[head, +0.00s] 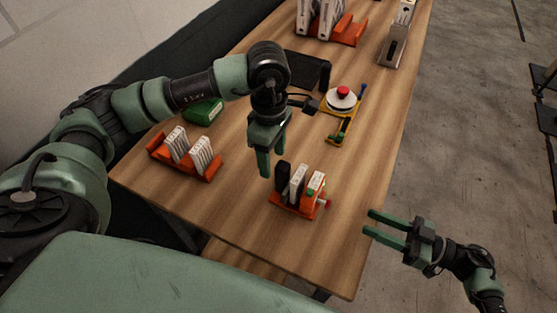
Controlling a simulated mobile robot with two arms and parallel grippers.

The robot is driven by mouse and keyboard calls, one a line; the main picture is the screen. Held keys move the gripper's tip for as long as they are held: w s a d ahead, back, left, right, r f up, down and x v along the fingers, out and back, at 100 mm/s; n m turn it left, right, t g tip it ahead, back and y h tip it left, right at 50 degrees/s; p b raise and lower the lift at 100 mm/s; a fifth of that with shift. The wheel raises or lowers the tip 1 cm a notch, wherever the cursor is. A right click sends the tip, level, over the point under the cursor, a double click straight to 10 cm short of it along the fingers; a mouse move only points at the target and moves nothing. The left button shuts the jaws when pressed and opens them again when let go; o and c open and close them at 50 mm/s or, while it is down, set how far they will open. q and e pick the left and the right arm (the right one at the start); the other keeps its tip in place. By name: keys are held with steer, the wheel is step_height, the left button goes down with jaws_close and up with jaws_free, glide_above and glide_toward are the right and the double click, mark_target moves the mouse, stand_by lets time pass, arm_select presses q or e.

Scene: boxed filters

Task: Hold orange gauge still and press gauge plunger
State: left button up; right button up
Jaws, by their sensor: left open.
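The orange gauge (290,208) stands on the wooden table near its front right part. It holds a black block (282,178) and white filters (298,183). A red plunger with a pale stem (326,204) sticks out on its right side. My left gripper (272,166) is open and empty, pointing down just above and behind the gauge's left end, apparently apart from it. My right gripper (368,221) is open and empty, off the table's right edge, with its fingers pointing left towards the plunger side. Neither gripper appears to touch the gauge.
An orange rack with white filters (185,158) stands to the left, with a green object (203,111) behind it. A yellow fixture with a red button (343,98) stands behind the gauge. More filters (330,25) and a metal holder (395,45) stand at the far end.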

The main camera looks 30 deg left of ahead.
mark_target(278, 180)
arm_select(q)
steer(key=shift+d+f+t+y, duration=0.3)
steer(key=shift+d+f, duration=0.35)
steer(key=shift+d, duration=0.15)
step_height(278, 180, down, 8)
steer(key=shift+s+r, duration=0.1)
steer(key=shift+r, duration=0.1)
jaws_close()
arm_select(e)
jaws_close()
stand_by(1.5)
